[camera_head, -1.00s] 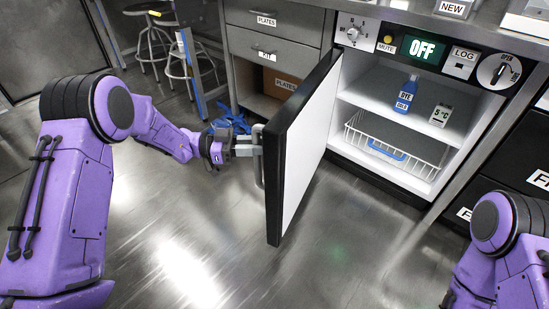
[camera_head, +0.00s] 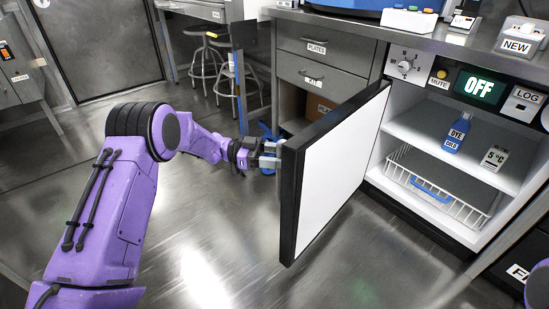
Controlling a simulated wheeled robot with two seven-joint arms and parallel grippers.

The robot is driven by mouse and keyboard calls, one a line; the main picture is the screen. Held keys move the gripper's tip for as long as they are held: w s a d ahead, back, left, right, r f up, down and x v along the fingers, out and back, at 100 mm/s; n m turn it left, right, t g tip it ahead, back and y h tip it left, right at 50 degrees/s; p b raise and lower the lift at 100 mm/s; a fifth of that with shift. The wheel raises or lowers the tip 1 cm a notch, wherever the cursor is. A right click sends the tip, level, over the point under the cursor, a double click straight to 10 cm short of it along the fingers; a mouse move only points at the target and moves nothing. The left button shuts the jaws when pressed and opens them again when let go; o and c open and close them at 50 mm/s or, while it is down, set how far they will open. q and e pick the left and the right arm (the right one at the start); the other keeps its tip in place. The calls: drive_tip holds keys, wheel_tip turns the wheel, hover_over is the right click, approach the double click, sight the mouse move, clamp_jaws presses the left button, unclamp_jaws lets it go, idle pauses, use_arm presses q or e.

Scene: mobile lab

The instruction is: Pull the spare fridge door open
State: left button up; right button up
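The spare fridge door (camera_head: 338,160), white inside with a black edge, stands wide open, swung out to the left of the fridge (camera_head: 440,215). My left gripper (camera_head: 268,158) is at the handle on the door's outer side, at its free edge. The fingers reach the handle, but the door's edge partly hides them, so I cannot tell whether they are closed on it. My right gripper is out of view; only a bit of purple arm shows at the lower right corner.
Inside the fridge are a blue dye bottle (camera_head: 456,133), a 5 °C card (camera_head: 494,158) and a wire basket (camera_head: 435,190). A drawer cabinet (camera_head: 325,45) stands behind the door. Stools (camera_head: 218,65) are farther back. The floor left of the door is clear.

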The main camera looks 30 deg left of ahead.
use_arm(q)
drive_tip(key=shift+s+a, duration=0.15)
drive_tip(key=shift+a, duration=0.2)
drive_tip(key=p+v, duration=0.2)
drive_tip(key=v, duration=0.8)
drive_tip(key=shift+s+a, duration=0.2)
drive_tip(key=shift+f, duration=0.1)
